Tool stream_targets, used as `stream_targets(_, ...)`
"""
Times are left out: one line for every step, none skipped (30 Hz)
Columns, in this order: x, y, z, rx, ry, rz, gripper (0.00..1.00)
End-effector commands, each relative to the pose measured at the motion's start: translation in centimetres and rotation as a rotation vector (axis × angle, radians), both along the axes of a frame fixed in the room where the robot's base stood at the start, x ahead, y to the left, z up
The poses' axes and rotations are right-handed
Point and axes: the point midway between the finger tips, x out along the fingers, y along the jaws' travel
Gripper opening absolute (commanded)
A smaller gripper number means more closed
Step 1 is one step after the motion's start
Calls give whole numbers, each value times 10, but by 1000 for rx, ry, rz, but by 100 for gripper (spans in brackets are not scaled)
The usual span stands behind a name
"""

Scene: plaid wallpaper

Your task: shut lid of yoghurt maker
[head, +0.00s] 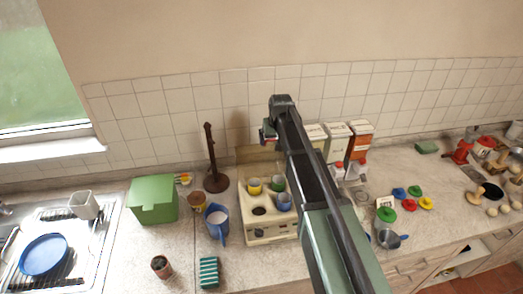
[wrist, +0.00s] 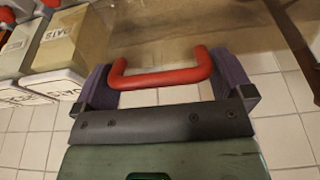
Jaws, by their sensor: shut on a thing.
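The cream yoghurt maker (head: 258,237) stands on the counter with yellow, green and blue cups in its top and one dark empty hole. Its see-through brownish lid (head: 250,157) stands raised at the back, near the tiled wall; my arm hides its right part. My gripper (head: 268,132) is at the lid's upper edge. In the wrist view, the lid's red handle (wrist: 160,79) lies between the two dark fingers, and my gripper is shut on it. The lid's clear pane (wrist: 232,22) shows behind the handle.
A blue jug (head: 217,226) and a brown post stand (head: 214,160) are left of the maker. A green box (head: 153,199) is farther left. Cartons (head: 359,143) stand behind, right of my arm. Coloured lids (head: 415,192) lie farther right.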

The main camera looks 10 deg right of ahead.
Motion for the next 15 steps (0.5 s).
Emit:
stream_targets(-3,0,-1,0,1,0,87)
stream_targets(-5,0,-2,0,1,0,87)
stream_targets(-8,0,-2,0,1,0,87)
stream_targets(-10,0,-3,0,1,0,87)
stream_targets(-13,-1,-4,0,1,0,87)
stream_targets(-16,-1,-4,0,1,0,87)
stream_targets(-18,-1,-5,0,1,0,87)
stream_targets(-21,-1,-5,0,1,0,87)
stream_targets(-24,-1,-6,0,1,0,87)
stream_targets(-26,-1,-7,0,1,0,87)
stream_targets(-28,-1,-7,0,1,0,87)
stream_targets(-31,-1,-8,0,1,0,87)
stream_targets(-34,-1,-9,0,1,0,87)
stream_targets(-36,-1,-9,0,1,0,87)
stream_targets(-39,-1,-10,0,1,0,87)
